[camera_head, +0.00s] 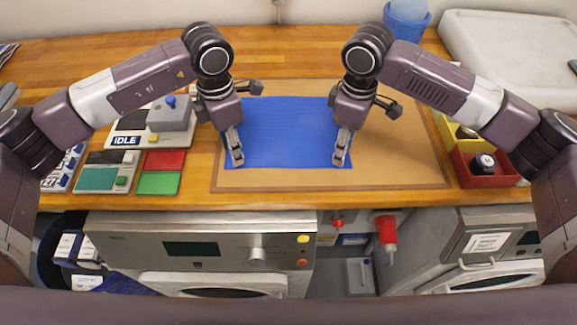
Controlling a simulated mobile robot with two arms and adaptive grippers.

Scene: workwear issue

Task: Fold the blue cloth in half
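The blue cloth (285,132) lies flat and spread out on the brown mat (400,165), left of the mat's middle. My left gripper (237,160) points down at the cloth's front left corner. My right gripper (340,160) points down at its front right corner. The fingertips of both look close to or touching the cloth. Whether the fingers are open or pinch the cloth's edge cannot be made out. My grippers and wrists cover parts of the left and right edges of the cloth.
Left of the mat are a device marked IDLE (126,140), red (165,161) and green (158,183) pads and a button box (105,172). Red (495,176) and yellow (459,138) bins stand at the right. A blue container (406,25) and white case (510,50) are behind. The mat's right part is bare.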

